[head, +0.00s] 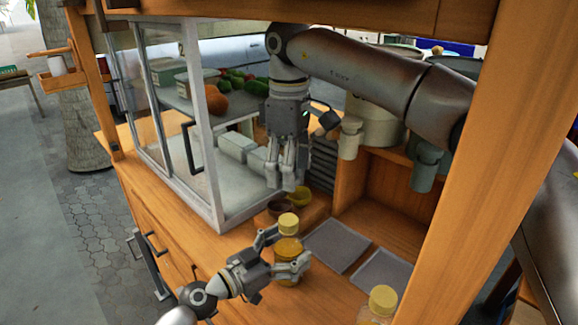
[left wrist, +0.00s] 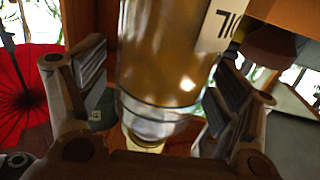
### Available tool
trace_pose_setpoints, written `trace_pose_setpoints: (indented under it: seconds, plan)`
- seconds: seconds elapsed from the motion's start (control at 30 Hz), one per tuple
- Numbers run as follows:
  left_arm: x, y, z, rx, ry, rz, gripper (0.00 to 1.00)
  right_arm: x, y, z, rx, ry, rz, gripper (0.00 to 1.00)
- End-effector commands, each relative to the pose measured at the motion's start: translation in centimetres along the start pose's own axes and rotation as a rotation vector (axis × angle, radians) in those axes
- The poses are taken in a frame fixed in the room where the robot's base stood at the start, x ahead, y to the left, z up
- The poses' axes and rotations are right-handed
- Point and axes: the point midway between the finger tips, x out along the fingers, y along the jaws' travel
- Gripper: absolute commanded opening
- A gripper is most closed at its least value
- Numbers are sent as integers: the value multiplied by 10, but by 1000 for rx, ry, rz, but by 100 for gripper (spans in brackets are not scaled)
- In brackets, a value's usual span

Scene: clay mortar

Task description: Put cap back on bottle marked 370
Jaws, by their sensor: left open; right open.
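A bottle of golden liquid (head: 288,247) stands on the wooden counter with a yellow cap (head: 289,222) at its top. I cannot tell whether the cap is seated firmly. My left gripper (head: 285,248) is open, with its fingers on either side of the bottle. In the left wrist view the bottle (left wrist: 165,65) lies between both fingers, with part of a lettered white label (left wrist: 219,28); the number 370 is not readable. My right gripper (head: 288,184) is open and empty, pointing down above the cap, apart from it.
A second yellow-capped bottle (head: 382,302) stands at the lower right. Two grey trays (head: 336,245) lie right of the first bottle. Small bowls (head: 299,196) sit behind it. A glass-sided display case (head: 207,130) stands to the left, and a wooden post (head: 480,150) is at right.

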Motion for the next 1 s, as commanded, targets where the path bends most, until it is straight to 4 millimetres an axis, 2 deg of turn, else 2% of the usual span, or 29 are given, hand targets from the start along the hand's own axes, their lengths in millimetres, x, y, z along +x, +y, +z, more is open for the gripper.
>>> trace_pose_setpoints:
  seconds: [0.17, 0.4, 0.6, 0.8, 1.0]
  plan:
    - [-16, 0, 2, 0, -2, -1, 85, 0, 0, 0, 0, 0, 0, 64]
    - [-66, 0, 2, 0, -4, 0, 85, 0, 0, 0, 0, 0, 0, 64]
    - [-100, 0, 2, -2, -3, -2, 85, 0, 0, 0, 0, 0, 0, 64]
    - [-117, 0, 1, -1, -1, 0, 85, 0, 0, 0, 0, 0, 0, 64]
    - [-120, 0, 0, 0, 0, 0, 85, 0, 0, 0, 0, 0, 0, 64]
